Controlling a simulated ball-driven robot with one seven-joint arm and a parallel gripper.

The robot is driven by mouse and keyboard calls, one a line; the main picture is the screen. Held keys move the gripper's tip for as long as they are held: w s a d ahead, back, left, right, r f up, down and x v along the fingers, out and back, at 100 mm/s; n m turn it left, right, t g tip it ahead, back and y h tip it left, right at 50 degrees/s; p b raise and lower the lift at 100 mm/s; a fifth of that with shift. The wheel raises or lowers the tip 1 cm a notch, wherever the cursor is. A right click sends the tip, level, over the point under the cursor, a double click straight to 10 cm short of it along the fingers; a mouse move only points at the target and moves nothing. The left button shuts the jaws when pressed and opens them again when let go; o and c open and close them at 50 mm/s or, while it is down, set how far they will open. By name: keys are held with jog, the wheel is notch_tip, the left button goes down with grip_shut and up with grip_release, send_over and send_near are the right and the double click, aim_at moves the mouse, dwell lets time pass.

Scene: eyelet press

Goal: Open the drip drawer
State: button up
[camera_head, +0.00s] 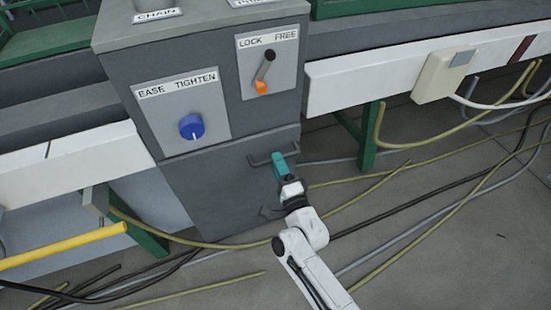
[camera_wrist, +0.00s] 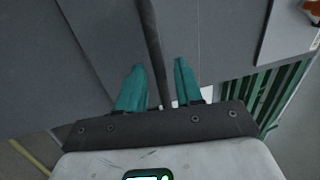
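The drip drawer (camera_head: 212,190) appears to be the plain grey lower front of the machine cabinet, and it looks flush with the cabinet. A dark bar handle (camera_head: 256,162) runs across its upper right part. My gripper (camera_head: 278,158) has teal fingers and is at this handle. In the wrist view the handle bar (camera_wrist: 149,30) passes between the two fingers of my gripper (camera_wrist: 159,66). The fingers are apart, with a visible gap between the bar and each finger. The far side of the handle is partly hidden by the fingers in the head view.
Above the drawer are a blue EASE/TIGHTEN knob (camera_head: 191,126) and an orange-tipped LOCK/FREE lever (camera_head: 263,80). Several cables and hoses (camera_head: 420,200) lie across the floor. A green leg (camera_head: 369,135) stands to the right, and a yellow bar (camera_head: 65,246) is at the left.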

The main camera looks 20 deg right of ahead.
jog(key=shift+w+r, duration=0.2)
jog(key=shift+w, duration=0.9)
jog(key=shift+c, duration=0.4)
grip_shut()
